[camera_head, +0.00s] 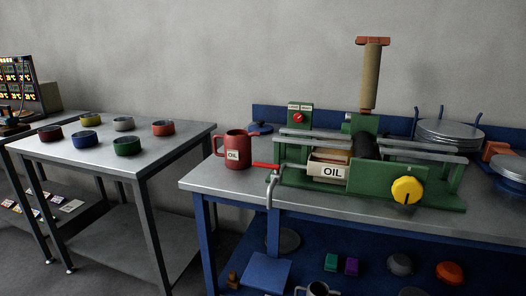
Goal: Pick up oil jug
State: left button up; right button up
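Neither of my grippers shows in the head view.
The machine has an "OIL" box (328,168), a yellow knob (407,190) and a crank (271,185). A metal table (103,155) at left bears several coloured pots. Stacked metal discs (449,134) stand at the back right. A gap separates the tables.

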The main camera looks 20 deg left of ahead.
aim_at(238, 156)
jog(key=u, duration=0.55)
jog(key=k, duration=0.65)
jog(key=z, duration=0.1)
jog(key=i, duration=0.55)
jog(key=z, duration=0.8)
jog(key=i, duration=0.8)
jog(key=u, duration=0.2)
